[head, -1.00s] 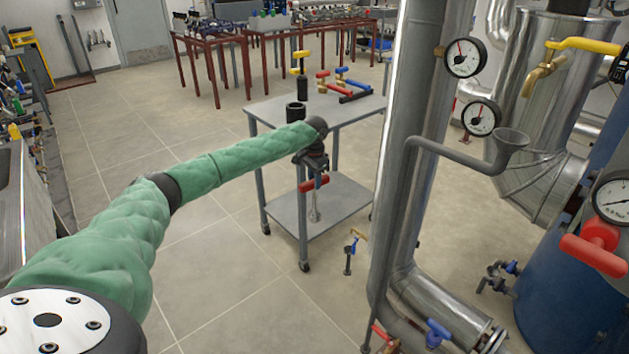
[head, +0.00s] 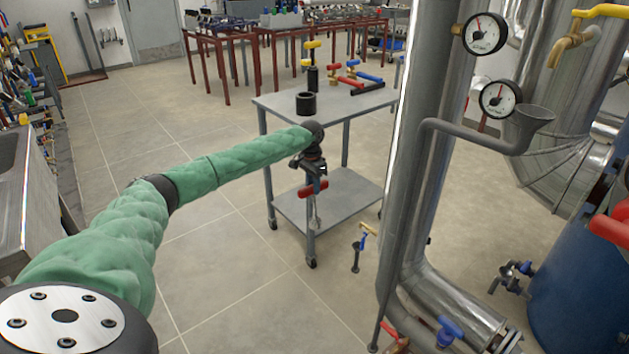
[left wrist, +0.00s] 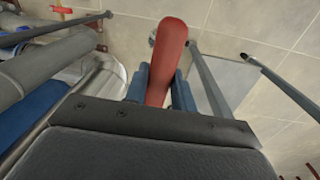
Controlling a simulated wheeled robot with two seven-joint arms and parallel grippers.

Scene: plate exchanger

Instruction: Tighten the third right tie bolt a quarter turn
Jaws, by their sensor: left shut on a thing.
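My left gripper (head: 312,178) hangs at the end of my green-sleeved arm, in front of the grey cart. It is shut on a red-handled tool (head: 313,189), whose pale metal shaft points down below the handle. In the left wrist view the red handle (left wrist: 172,45) sticks out between the blue fingers of the left gripper (left wrist: 160,88). The tool's far end is not clear there. I cannot make out the plate exchanger or its right tie bolts in either view. My right gripper is not in view.
A thick silver pipe (head: 425,140) with gauges and a funnel stands to the right. A blue vessel (head: 570,305) is at far right. The tiled floor left of the cart is clear.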

